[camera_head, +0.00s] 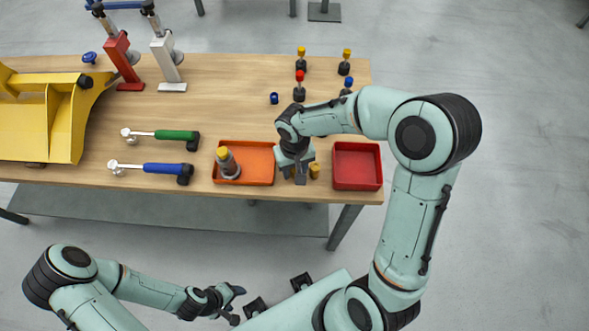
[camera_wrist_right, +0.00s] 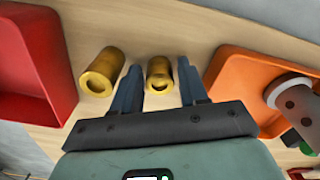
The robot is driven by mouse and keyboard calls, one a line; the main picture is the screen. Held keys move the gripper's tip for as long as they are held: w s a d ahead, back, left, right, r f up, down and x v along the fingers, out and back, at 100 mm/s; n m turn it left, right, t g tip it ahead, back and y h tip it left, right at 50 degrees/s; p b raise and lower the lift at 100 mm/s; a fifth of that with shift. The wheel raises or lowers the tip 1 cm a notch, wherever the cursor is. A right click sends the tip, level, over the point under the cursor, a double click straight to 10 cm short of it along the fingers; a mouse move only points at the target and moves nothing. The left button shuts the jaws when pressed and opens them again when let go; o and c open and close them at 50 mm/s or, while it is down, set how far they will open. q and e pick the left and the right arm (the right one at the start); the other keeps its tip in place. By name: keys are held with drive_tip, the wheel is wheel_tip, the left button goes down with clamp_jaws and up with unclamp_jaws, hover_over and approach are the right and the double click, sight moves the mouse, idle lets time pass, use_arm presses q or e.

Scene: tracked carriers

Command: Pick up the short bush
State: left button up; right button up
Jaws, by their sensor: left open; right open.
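In the right wrist view one bush (camera_wrist_right: 160,76), which looks the smaller and shorter, sits between the fingers of my open right gripper (camera_wrist_right: 158,85), with a gap on each side. The bush between the fingers is hidden by the right gripper (camera_head: 299,175) in the head view. My left gripper (camera_head: 233,302) is open and empty, away from the table front.
An orange tray (camera_head: 262,150) holding a grey part with a yellow top (camera_head: 228,163) lies left of the bushes. A red tray (camera_head: 357,166) lies right. Green-handled (camera_head: 175,135) and blue-handled (camera_head: 163,168) tools lie further left. Several dark-based pieces stand behind.

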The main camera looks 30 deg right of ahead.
clamp_jaws()
drive_tip(key=shift+r, duration=0.15)
